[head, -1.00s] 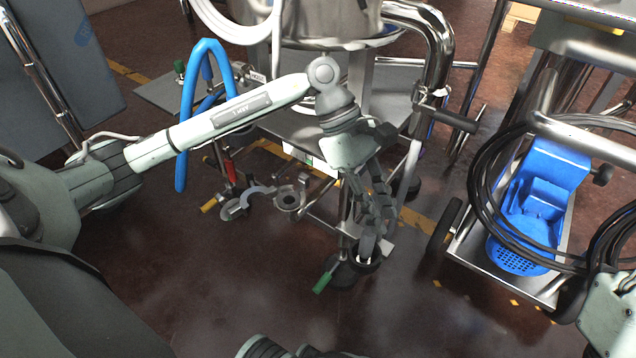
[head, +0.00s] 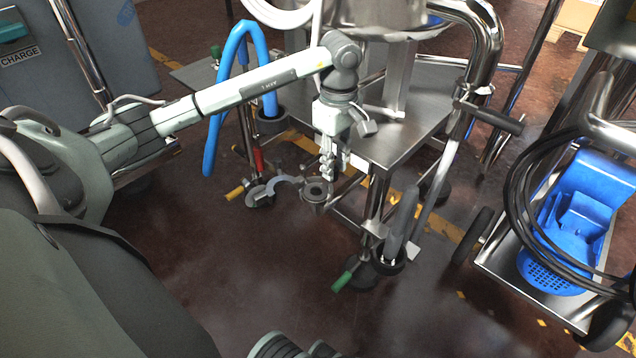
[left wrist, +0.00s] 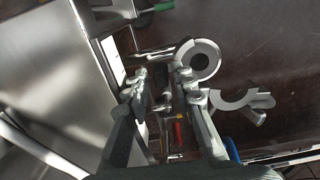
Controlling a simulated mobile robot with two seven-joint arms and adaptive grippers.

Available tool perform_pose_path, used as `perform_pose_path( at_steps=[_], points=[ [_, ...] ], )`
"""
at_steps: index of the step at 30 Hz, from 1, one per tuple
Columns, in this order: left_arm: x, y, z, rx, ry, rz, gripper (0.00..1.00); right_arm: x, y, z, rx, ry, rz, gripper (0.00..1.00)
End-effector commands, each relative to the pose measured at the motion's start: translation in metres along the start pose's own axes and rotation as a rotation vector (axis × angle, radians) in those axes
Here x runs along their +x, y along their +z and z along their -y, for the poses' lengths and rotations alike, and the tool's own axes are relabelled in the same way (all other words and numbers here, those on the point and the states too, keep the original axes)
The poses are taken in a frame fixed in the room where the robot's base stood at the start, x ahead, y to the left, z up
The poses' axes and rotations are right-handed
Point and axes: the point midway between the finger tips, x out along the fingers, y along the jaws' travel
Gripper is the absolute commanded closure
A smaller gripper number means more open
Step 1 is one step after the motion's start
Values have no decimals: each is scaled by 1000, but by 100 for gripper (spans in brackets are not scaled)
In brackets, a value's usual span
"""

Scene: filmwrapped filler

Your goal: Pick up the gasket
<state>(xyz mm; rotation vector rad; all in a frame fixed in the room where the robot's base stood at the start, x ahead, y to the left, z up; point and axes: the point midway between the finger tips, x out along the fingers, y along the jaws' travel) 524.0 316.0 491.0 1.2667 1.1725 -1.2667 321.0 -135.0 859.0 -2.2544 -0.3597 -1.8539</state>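A pale grey ring, which looks like the gasket (head: 316,187), sits in a round holder low beside the steel cart. It also shows in the left wrist view (left wrist: 211,55), just past the right-hand finger, with a dark round centre. My left gripper (head: 328,174) points down, close above the ring in the head view. In the left wrist view my left gripper (left wrist: 162,78) has its fingers apart with nothing held between them. The ring is outside the gap, on its right. My right gripper is not in view.
An open C-shaped clamp (head: 284,184) lies beside the ring. The steel cart top (head: 425,125), a blue hose (head: 212,135) and an upright grey tube (head: 402,225) stand close by.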

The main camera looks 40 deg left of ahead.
Motion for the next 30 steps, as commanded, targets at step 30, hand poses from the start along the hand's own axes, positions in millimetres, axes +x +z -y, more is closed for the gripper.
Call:
perform_pose_path(
  at_steps=[30],
  points=[
    [-14,0,-1,0,3,0,100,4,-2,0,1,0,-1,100]
  ],
)
